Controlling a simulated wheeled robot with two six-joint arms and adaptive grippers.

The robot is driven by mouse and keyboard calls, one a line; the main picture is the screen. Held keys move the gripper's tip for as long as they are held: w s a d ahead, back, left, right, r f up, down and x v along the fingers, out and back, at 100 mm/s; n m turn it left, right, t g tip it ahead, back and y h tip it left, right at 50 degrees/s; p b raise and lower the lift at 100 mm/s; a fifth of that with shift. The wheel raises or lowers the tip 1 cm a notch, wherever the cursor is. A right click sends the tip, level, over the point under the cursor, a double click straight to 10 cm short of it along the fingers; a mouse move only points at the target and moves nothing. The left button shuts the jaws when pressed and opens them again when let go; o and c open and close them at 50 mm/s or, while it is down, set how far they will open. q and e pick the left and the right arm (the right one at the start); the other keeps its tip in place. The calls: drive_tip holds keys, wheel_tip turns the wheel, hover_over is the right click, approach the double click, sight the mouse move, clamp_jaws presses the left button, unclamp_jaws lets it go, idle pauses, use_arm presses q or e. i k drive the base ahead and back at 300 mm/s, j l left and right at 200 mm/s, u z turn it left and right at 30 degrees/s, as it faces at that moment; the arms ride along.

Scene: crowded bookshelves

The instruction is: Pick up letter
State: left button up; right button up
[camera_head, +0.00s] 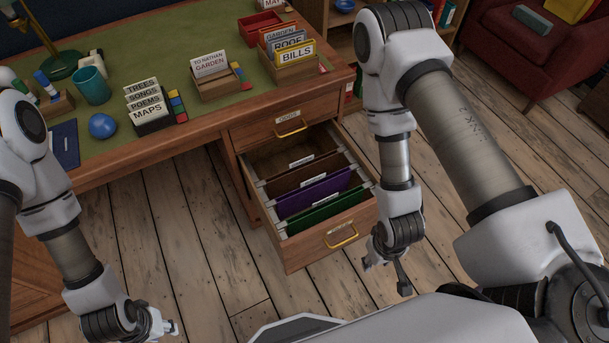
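A white card lettered "TO NATHAN GARDEN" (210,64) stands upright in a small wooden holder (219,88) on the desk; it is the one thing here that looks like a letter. My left gripper (166,326) is low at the bottom left, in front of the desk and well apart from the card. Its fingers are partly cut off by the frame edge, and I cannot tell whether they are open. My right gripper (388,274) hangs just right of the open drawer, its fingers apart and empty.
The open drawer (330,235) holds brown, purple and green hanging files. On the desk are card holders marked "MAPS" (148,110) and "BILLS" (297,52), a blue ball (102,126) and a teal cup (92,86). A red armchair (520,55) stands at right.

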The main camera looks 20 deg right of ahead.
sight(216, 62)
drive_tip(key=i+j, duration=0.15)
drive_tip(key=j, duration=0.2)
drive_tip(key=i+j, duration=0.15)
drive_tip(key=j, duration=0.2)
drive_tip(key=i+j+u, duration=0.1)
drive_tip(key=j, duration=0.25)
drive_tip(key=i+j, duration=0.15)
drive_tip(key=j, duration=0.2)
